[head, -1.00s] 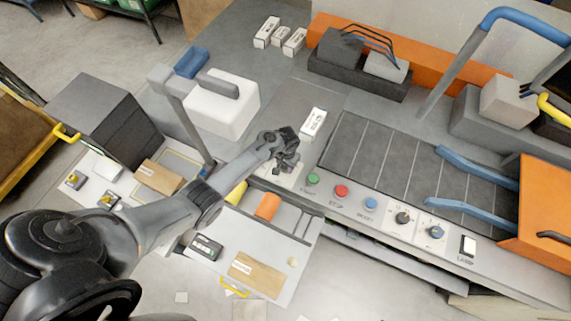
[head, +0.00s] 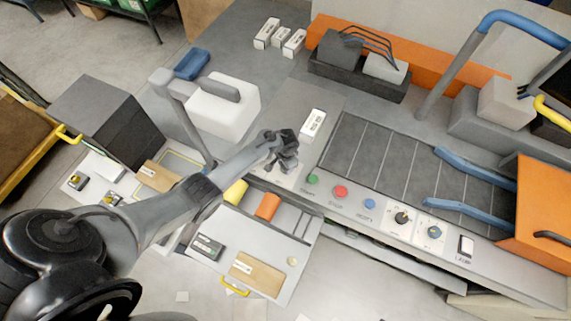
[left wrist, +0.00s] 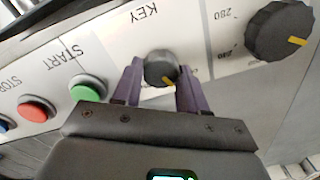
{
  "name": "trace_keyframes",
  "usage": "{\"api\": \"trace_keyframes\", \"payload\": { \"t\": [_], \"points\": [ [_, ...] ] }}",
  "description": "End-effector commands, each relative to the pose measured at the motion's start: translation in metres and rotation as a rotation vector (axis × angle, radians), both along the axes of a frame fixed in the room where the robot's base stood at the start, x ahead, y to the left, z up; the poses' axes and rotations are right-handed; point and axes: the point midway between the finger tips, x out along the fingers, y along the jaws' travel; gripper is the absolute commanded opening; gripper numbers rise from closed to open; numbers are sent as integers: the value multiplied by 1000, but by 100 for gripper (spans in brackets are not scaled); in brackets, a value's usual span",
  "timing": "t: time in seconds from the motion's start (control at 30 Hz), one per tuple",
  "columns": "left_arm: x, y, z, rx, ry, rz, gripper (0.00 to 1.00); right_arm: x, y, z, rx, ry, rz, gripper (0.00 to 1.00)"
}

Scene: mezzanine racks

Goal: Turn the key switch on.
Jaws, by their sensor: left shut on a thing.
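The key switch (left wrist: 160,68) is a dark round knob with a yellow mark on a pale panel marked KEY. In the left wrist view its yellow mark points down and to the right. My left gripper (head: 286,160) is at the left end of the control panel in the head view and hides the switch there. In the left wrist view its two purple-grey fingers stand on either side of the knob, shut on it. My right gripper is in neither view.
The green START button (head: 313,180) is beside the key switch, followed by the red stop button (head: 341,192) and blue button (head: 370,203). A larger dial (left wrist: 280,32) is on the switch's other side in the wrist view. A white box (head: 312,124) stands behind my gripper.

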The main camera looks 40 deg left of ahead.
Motion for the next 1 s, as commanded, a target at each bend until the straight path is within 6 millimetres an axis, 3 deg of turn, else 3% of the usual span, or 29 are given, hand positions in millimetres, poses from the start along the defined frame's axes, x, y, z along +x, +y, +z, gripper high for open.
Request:
{"api": "trace_keyframes", "payload": {
  "t": [0.43,1.0],
  "points": [
    [-1,0,0,2,1,-426,11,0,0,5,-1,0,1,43],
    [-2,0,-1,2,1,-951,11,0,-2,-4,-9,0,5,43]
  ]
}}
